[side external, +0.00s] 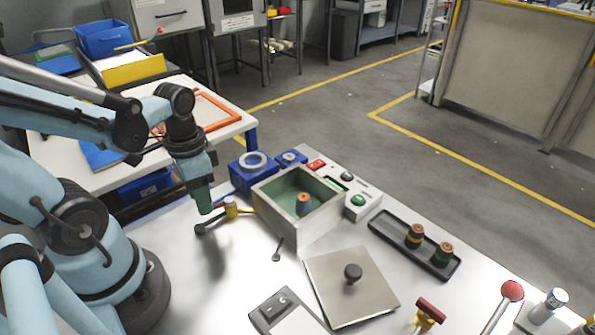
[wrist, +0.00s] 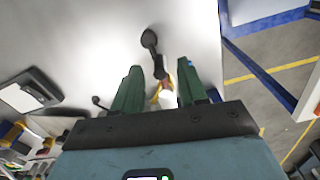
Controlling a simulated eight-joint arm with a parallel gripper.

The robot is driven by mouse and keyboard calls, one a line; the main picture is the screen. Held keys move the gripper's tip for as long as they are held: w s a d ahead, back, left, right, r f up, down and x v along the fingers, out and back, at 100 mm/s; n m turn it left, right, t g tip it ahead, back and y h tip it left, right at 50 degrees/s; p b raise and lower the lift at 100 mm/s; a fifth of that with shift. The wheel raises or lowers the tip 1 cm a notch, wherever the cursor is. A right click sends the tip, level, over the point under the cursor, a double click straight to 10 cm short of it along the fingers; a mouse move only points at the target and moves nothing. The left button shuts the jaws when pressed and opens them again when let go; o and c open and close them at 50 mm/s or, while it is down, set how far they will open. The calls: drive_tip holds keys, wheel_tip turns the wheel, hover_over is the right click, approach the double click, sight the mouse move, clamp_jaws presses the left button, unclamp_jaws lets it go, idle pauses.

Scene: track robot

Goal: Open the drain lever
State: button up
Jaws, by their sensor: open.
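A dark lever with a rounded knob (side external: 203,228) reaches left from a brass valve (side external: 231,207) beside the open tank (side external: 299,215); I take it for the drain lever. In the wrist view the lever (wrist: 150,42) runs from its knob down to a point between my fingertips, with yellow valve parts behind. My gripper (side external: 204,209) points down just above and beside the lever, left of the valve. Its green fingers (wrist: 159,72) are open, with no grip visible. Whether a finger touches the lever I cannot tell.
A green-lined tank holds an orange-topped part (side external: 303,203). A smaller dark lever (side external: 278,250) stands by the tank's front. A metal lid with a knob (side external: 352,285), a black tray (side external: 398,248) and a button panel (side external: 357,200) are farther right. The table left of the lever is clear.

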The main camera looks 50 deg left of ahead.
wheel_tip(320, 180, up, 10)
drive_tip(key=shift+r, duration=0.25)
idle(0.5)
drive_tip(key=w+d+t, duration=0.2)
drive_tip(key=w, duration=0.1)
drive_tip(key=w+d+f+n+t, duration=0.1)
drive_tip(key=w+d+t, duration=0.1)
drive_tip(key=w, duration=0.1)
drive_tip(key=w+d+f+t, duration=0.1)
drive_tip(key=w+d+t, duration=0.1)
drive_tip(key=w+t, duration=0.1)
drive_tip(key=shift+w+n, duration=0.2)
drive_tip(key=shift+n, duration=0.2)
